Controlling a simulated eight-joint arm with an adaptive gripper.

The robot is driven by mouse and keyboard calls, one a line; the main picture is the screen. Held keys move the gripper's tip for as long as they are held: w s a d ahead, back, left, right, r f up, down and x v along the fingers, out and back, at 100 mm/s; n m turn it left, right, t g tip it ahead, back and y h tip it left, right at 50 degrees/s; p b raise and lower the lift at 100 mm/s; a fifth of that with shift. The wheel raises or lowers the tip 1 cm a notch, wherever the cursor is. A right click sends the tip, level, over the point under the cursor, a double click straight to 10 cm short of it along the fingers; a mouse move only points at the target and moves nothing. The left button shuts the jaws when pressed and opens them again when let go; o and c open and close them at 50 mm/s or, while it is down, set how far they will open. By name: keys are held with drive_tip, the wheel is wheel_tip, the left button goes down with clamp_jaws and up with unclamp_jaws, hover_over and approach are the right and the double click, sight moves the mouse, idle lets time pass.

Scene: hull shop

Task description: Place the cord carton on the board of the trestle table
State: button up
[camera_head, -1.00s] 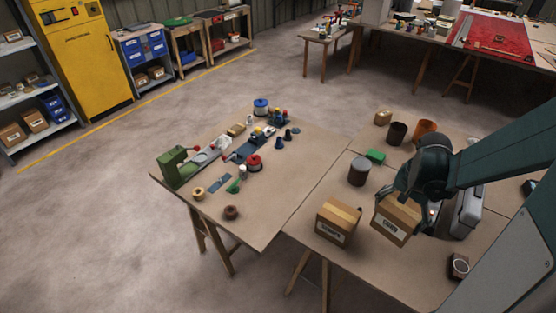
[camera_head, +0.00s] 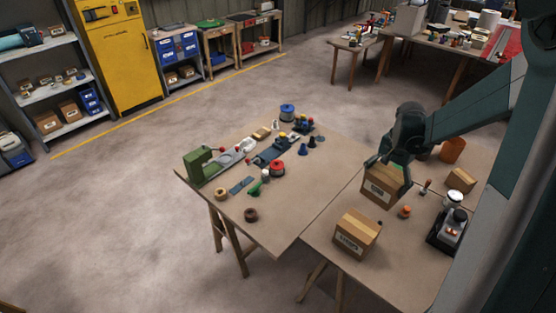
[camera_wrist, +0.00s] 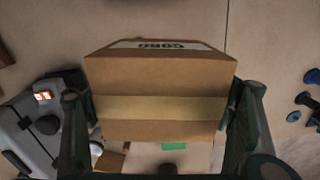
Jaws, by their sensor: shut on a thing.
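The cord carton (camera_head: 379,188) is a brown box with lighter tape and a pale label. In the wrist view it fills the middle (camera_wrist: 160,76), its label reading CORD upside down. My gripper (camera_head: 387,172) is shut on it, one finger on each side. The carton is over the left part of the right-hand board, near the seam; its gap to the surface cannot be told.
A second taped carton (camera_head: 356,235) stands in front of the held one. An orange-topped item (camera_head: 404,212), a small box (camera_head: 460,180) and a dark device (camera_head: 447,230) are to the right. A green machine (camera_head: 203,165) and several tools occupy the left board's back.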

drive_tip(key=w+a+f+n+p, duration=0.1)
drive_tip(key=w+a, duration=2.1)
drive_tip(key=w, duration=0.4)
drive_tip(key=shift+w+a+f+n, duration=0.2)
drive_tip(key=shift+w+a+n, duration=0.1)
drive_tip(key=shift+a, duration=0.1)
drive_tip(key=shift+f, duration=0.15)
wheel_tip(320, 180, down, 6)
drive_tip(key=shift+f, duration=1.85)
drive_tip(key=shift+f+b, duration=0.2)
drive_tip(key=shift+b, duration=0.1)
